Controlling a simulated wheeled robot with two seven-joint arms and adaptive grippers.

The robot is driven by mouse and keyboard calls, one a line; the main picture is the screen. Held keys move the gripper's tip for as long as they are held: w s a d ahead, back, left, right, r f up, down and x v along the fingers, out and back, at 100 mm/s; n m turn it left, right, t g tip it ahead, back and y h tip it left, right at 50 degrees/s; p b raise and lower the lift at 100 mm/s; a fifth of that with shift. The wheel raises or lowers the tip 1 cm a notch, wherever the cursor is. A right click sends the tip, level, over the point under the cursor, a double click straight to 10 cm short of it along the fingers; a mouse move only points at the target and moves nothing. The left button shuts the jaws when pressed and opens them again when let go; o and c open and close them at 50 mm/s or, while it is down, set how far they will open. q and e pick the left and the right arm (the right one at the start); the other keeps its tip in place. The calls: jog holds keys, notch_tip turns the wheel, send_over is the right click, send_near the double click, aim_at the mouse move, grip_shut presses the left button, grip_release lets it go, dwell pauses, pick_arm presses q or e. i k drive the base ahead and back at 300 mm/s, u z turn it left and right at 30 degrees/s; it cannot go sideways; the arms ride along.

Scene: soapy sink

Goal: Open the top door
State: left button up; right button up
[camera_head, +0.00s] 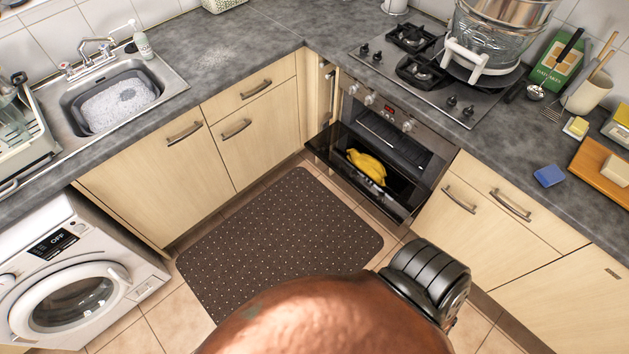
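Neither of my grippers is in view.
A large copper-brown rounded shape and a black ridged part fill the bottom centre, close to the camera. A dark dotted mat (275,240) covers the floor before the oven. A washing machine (75,290) stands left. A large pot (490,40) sits on the hob.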

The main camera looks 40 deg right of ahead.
aim_at(377, 178)
jog(key=u, duration=1.4)
jog(key=k, duration=1.15)
jog(key=z, duration=1.6)
jog(key=i, duration=0.5)
